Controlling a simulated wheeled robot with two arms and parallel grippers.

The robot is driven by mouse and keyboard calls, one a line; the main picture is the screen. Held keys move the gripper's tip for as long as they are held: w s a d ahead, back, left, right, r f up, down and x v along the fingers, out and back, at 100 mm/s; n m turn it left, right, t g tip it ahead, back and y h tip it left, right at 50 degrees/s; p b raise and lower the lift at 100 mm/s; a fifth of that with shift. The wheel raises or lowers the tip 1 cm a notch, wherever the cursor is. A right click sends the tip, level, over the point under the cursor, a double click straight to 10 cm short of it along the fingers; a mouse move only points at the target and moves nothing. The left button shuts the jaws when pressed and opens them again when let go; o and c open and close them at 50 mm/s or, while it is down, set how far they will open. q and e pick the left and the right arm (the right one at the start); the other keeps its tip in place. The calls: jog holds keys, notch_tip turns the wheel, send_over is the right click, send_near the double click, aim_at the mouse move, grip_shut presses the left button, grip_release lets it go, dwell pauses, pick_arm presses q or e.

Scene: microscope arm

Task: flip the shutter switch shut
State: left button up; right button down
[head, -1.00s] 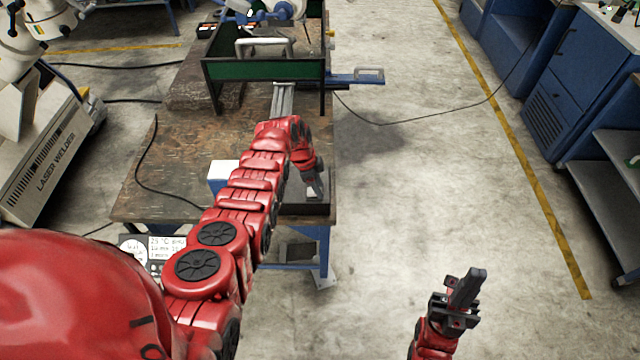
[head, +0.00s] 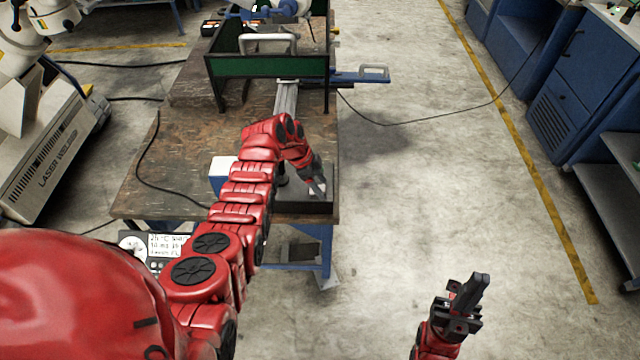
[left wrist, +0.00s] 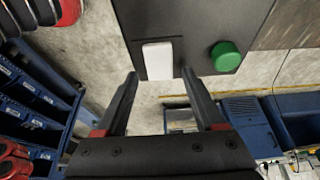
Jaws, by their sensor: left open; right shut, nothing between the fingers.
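In the left wrist view a dark panel (left wrist: 215,18) fills the upper middle. It carries a white rectangular switch (left wrist: 158,61) and a round green button (left wrist: 225,57). My left gripper (left wrist: 159,75) is open and empty, with its two dark fingers on either side of the switch's lower end; I cannot tell whether they touch it. In the head view my left gripper (head: 318,188) is over a dark box (head: 305,208) at the workbench's near right corner; the switch cannot be made out there. My right gripper (head: 473,293) is shut and empty, off the bench over the floor.
The wooden workbench (head: 180,150) holds a green-panelled frame (head: 270,66) at the back and a blue and white box (head: 222,172) left of my left arm. A black cable lies on its left. Open floor (head: 430,190) lies to the right, before blue cabinets (head: 575,75).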

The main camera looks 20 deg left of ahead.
pick_arm(q)
jog(key=shift+a+r+b, duration=0.25)
jog(key=shift+r+b, duration=0.1)
jog(key=shift+r, duration=0.2)
jog(key=p+v, duration=0.5)
jog(key=v, duration=1.1)
jog(key=shift+p, duration=0.3)
jog(key=shift+s+r, duration=0.1)
